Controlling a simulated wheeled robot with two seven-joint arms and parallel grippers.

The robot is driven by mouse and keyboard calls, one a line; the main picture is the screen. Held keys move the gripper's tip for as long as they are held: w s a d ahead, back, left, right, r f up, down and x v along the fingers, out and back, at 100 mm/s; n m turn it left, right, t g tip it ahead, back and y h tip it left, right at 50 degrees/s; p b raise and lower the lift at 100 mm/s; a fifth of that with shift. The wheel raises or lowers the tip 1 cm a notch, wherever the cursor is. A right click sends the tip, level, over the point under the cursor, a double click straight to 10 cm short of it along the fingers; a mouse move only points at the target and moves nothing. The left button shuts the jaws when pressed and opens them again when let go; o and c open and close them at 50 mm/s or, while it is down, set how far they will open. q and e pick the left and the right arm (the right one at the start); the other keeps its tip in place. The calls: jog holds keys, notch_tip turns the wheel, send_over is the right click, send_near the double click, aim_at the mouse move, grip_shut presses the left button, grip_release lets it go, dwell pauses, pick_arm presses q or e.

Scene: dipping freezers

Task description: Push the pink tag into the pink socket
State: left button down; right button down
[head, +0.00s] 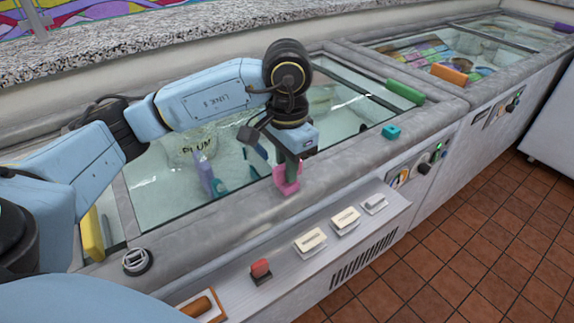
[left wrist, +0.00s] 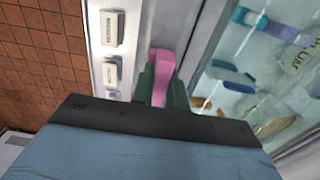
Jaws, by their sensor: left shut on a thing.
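My left gripper (head: 291,168) reaches down over the front rim of the near freezer, with dark green fingers. It is shut on a pink piece (head: 287,184), which I take to be the pink tag. The pink piece (left wrist: 161,72) also shows between the fingers (left wrist: 160,88) in the left wrist view. In the head view its lower end is at the grey rim; I cannot tell whether it touches. I cannot make out a separate pink socket. My right gripper is not in view.
The near freezer's rim (head: 232,220) frames an open glass-edged well holding purple and teal pieces (head: 206,178).

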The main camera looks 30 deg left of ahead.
pick_arm(q)
jog(key=c, duration=1.3)
grip_release()
notch_tip(320, 180, up, 13)
jog(key=p, duration=0.3)
jog(key=shift+r, duration=0.15)
